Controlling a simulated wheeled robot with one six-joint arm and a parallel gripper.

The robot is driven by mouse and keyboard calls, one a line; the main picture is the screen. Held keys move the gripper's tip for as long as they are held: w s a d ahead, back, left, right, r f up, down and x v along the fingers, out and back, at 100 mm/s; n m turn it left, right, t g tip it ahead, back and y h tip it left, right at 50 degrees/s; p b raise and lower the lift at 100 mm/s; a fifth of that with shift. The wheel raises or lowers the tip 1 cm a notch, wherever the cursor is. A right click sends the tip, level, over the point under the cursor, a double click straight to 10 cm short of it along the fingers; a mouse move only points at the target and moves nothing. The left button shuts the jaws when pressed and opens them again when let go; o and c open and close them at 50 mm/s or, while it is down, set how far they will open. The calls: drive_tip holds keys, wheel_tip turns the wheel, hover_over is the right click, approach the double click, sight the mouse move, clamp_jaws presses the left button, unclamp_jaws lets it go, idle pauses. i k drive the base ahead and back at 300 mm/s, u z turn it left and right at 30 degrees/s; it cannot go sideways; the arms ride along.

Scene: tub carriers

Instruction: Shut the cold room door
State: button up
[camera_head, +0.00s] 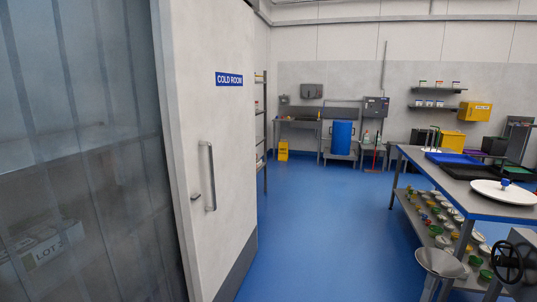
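The cold room door (225,140) is a thick white slab at the left, with a blue sign (229,79) reading COLD ROOM and a dark grey kick plate at its foot. A vertical metal handle (209,178) stands on its face, with a small metal latch piece on its near edge. To its left, translucent strip curtains (80,140) hang in the doorway, so the door stands open. A box marked LOT (40,250) shows dimly behind the strips. My gripper is not in view.
Blue floor (320,225) is clear beyond the door. A steel table (465,185) with trays and a lower shelf of tubs stands at right. A metal funnel (440,262) and black handwheel (506,262) are at the near right. A blue barrel (342,134) stands at the back wall.

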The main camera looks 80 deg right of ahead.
sight(208, 45)
drive_tip(key=z, duration=2.9)
drive_tip(key=k, duration=0.5)
drive_tip(key=z, duration=0.9)
drive_tip(key=i, duration=3.1)
drive_tip(key=u, duration=0.3)
drive_tip(key=i, duration=1.9)
drive_tip(key=u, duration=1.5)
drive_tip(key=i, duration=1.15)
drive_tip(key=u, duration=1.45)
drive_tip(key=i, duration=0.45)
drive_tip(key=u, duration=0.2)
